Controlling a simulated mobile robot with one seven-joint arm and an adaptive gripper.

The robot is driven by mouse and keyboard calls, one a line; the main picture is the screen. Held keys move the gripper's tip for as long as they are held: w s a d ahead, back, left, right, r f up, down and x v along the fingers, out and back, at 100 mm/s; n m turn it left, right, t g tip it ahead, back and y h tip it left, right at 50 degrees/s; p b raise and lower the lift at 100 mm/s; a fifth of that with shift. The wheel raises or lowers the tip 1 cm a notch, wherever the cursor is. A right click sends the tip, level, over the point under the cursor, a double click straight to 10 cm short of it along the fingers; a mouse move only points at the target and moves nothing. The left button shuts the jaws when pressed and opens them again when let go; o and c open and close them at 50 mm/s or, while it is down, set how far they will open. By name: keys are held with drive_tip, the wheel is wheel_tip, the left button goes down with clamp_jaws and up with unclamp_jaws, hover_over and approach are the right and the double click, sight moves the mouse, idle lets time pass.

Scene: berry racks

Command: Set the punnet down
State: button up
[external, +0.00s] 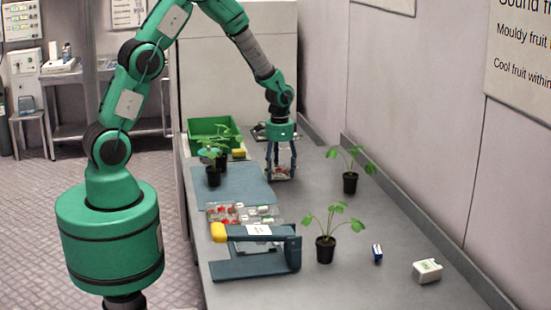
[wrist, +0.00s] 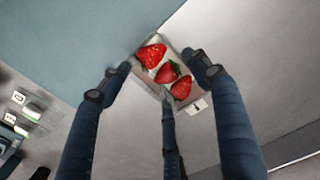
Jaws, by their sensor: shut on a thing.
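The punnet (wrist: 161,82) is a small clear tray with several red strawberries, seen between my fingers in the wrist view. My gripper (wrist: 160,78) is shut on it, with dark blue fingers on either side. In the external view my gripper (external: 281,168) points straight down over the grey bench, and the punnet (external: 280,175) shows at its fingertips. The punnet is at or close above the bench top, just right of the blue mat (external: 235,188). I cannot tell whether its base touches the bench.
Two more potted plants (external: 349,182) (external: 325,249) stand to the right and in front. Bare bench lies right of my gripper.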

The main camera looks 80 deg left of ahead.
drive_tip(key=shift+f, duration=0.2)
drive_tip(key=o, duration=1.2)
wheel_tip(320, 180, up, 13)
drive_tip(key=p, duration=0.2)
drive_tip(key=shift+f, duration=0.1)
idle(0.4)
